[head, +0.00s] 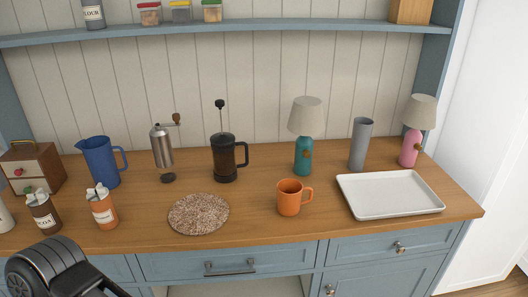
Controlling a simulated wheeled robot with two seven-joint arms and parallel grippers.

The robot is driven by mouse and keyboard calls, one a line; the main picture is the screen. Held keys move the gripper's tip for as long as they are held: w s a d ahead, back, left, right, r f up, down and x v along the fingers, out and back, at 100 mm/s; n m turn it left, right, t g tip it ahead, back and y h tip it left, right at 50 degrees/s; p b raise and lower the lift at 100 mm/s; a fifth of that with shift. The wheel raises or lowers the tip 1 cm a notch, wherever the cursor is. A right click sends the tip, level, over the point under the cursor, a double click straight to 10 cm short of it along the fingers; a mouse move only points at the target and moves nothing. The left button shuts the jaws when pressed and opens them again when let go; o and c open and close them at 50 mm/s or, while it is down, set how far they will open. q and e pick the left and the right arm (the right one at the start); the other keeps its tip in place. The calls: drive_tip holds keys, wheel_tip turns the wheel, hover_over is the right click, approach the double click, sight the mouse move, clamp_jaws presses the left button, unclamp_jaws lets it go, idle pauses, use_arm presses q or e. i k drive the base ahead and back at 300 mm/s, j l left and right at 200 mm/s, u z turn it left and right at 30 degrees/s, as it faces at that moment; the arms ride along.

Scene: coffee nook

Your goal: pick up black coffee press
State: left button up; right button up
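The black coffee press (225,160) stands upright at the back middle of the wooden counter. Its plunger rod and knob are raised high above the lid, and its handle points right. Part of one of my arms (50,268) shows at the lower left, in front of the counter and well away from the press. Its fingertips are not visible. My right gripper is not in view.
A steel grinder (162,150) and blue pitcher (102,162) stand left of the press. A teal lamp (304,145) and orange mug (290,198) are to the right. A round mat (198,214) lies in front. A white tray (390,194) is farther right. A shelf (250,28) runs above.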

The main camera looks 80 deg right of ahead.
sight(223, 147)
drive_tip(key=z, duration=2.55)
drive_tip(key=l+z, duration=0.3)
drive_tip(key=l, duration=0.75)
drive_tip(key=l+z, duration=0.3)
drive_tip(key=l, duration=0.75)
